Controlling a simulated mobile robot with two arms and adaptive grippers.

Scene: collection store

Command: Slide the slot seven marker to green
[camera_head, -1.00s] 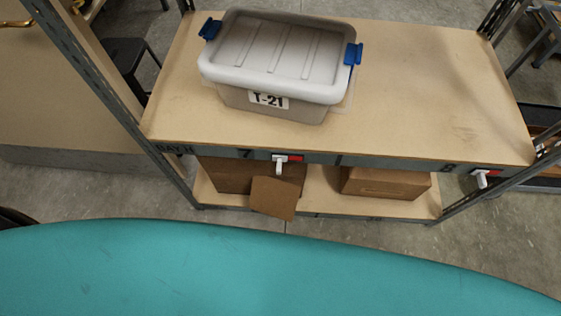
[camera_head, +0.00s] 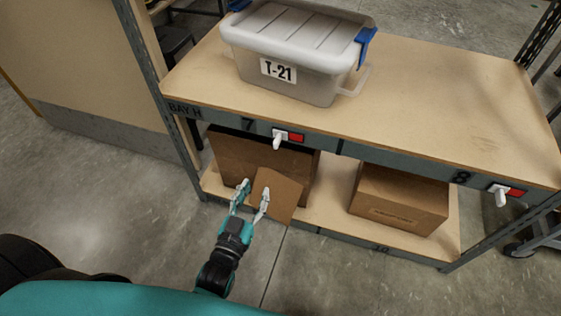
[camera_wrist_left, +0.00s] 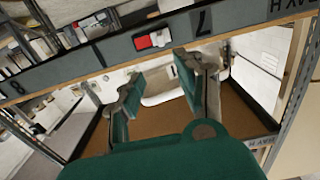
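The slot seven marker (camera_head: 279,140) is a white tab on the shelf's front edge, right of the number 7. Red shows on its right side and no green is visible. In the left wrist view the red and white marker (camera_wrist_left: 152,40) is ahead of the fingers, left of the 7. My left gripper (camera_head: 254,193) is open and empty, below the marker and in front of the lower cardboard box. Its fingers (camera_wrist_left: 163,95) are apart in the wrist view and do not touch the marker. My right gripper is not in view.
A grey bin (camera_head: 298,62) labelled T-21 stands on the upper shelf (camera_head: 430,100) above slot 7. A slot 8 marker (camera_head: 502,193) also shows red. Cardboard boxes (camera_head: 400,197) sit on the lower shelf; one open flap (camera_head: 275,195) hangs forward near my gripper.

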